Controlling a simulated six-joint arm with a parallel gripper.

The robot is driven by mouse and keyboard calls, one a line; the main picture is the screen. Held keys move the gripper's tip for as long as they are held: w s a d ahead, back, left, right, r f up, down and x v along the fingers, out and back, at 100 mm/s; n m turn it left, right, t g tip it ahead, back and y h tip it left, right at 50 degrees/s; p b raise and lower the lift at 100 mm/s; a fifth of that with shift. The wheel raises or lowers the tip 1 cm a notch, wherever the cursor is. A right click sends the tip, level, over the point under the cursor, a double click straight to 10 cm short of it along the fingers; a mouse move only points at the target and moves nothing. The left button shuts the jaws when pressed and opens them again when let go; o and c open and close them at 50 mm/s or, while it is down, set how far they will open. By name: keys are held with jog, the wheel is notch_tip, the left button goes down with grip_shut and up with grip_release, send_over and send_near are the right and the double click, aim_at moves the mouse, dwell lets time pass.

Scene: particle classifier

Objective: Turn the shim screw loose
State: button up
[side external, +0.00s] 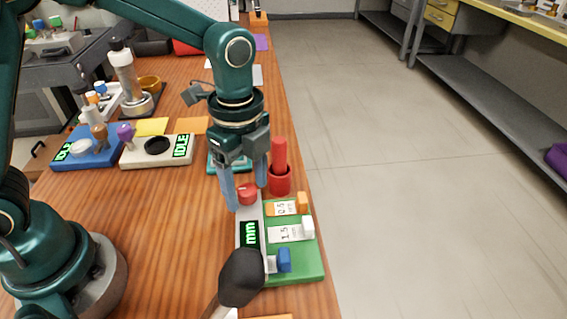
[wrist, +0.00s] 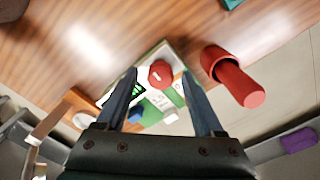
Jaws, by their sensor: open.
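A red round knob, which I take for the shim screw (side external: 247,193), sits at the far end of a grey bar on a green-based gauge (side external: 312,262). In the wrist view the knob (wrist: 160,74) has a pale mark on top. My gripper (side external: 247,197) points down with its blue fingers apart, one to each side of the knob. In the wrist view my gripper (wrist: 160,78) frames the knob between its fingertips. I cannot tell whether either finger touches it. A display (side external: 250,234) on the bar reads "mm"; any number is hidden.
A red cup with a red cylinder (side external: 280,170) stands close right of my gripper. Orange (side external: 302,202), white (side external: 308,227) and blue (side external: 284,260) tabs sit on the gauge. A dark rounded handle (side external: 240,277) is in front. Two "IDLE" devices (side external: 130,162) (side external: 72,160) stand left.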

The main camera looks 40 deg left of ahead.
jog(key=shift+c, duration=0.3)
grip_shut()
jog(key=shift+n, duration=0.4)
jog(key=n, duration=0.3)
jog(key=shift+n, duration=0.3)
jog(key=n, duration=0.4)
jog(key=shift+n, duration=0.3)
jog(key=n, duration=0.4)
jog(key=shift+n, duration=0.3)
jog(key=shift+r+n, duration=0.1)
jog(key=shift+n, duration=2.1)
